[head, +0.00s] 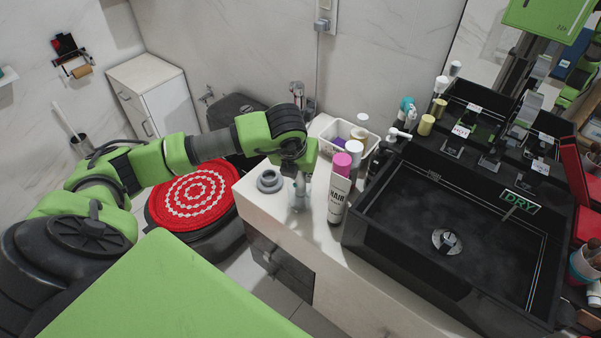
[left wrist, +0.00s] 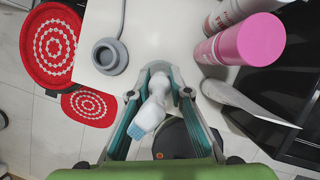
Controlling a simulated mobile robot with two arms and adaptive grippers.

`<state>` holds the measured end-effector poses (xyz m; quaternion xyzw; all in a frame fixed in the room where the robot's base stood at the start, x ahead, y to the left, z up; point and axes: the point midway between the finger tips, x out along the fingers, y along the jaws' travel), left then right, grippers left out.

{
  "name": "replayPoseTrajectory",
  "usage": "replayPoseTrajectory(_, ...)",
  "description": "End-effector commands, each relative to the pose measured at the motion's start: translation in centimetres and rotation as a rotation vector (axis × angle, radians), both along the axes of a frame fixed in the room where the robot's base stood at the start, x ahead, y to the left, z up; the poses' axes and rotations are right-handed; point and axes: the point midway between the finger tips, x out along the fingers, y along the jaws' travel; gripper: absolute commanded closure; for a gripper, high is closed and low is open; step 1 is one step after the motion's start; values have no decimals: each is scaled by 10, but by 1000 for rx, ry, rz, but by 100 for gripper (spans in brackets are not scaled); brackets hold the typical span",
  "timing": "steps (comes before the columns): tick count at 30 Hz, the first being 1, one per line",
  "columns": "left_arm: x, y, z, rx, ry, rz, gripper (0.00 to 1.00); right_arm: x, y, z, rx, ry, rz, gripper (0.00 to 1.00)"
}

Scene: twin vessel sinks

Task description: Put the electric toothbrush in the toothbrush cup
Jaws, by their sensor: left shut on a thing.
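My left gripper (head: 299,196) is over the left end of the white counter, shut on the electric toothbrush. In the left wrist view the white toothbrush (left wrist: 153,110) lies between the teal fingers of the gripper (left wrist: 160,75), its blue bristles towards the bottom of the picture. A grey round charging base (head: 269,181) is empty on the counter beside the gripper; it also shows in the left wrist view (left wrist: 109,56). A pale cup (head: 584,265) with several brushes stands at the far right edge, partly cut off; I cannot tell if it is the toothbrush cup. My right gripper is not in view.
A pink-capped hair tube (head: 339,190) and other bottles stand close right of the gripper. A white basket (head: 347,132) is behind them. The black sink (head: 450,235) fills the right.

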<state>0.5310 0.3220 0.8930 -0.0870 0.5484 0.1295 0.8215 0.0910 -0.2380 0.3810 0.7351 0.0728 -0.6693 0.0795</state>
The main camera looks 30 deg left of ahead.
Motion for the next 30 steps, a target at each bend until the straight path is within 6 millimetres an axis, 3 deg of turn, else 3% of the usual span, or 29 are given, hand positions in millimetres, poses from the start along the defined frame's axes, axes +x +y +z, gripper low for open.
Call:
replayPoseTrajectory(1, 0, 0, 0, 0, 0, 0, 74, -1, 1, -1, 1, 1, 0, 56)
replayPoseTrajectory(2, 0, 0, 0, 0, 0, 0, 66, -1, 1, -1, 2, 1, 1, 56)
replayPoseTrajectory(3, 0, 0, 0, 0, 0, 0, 65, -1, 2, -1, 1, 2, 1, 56)
replayPoseTrajectory(17, -1, -1, 9, -1, -3, -1, 65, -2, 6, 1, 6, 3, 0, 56)
replayPoseTrajectory(30, -34, -11, 91, -1, -4, -1, 65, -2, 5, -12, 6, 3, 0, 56)
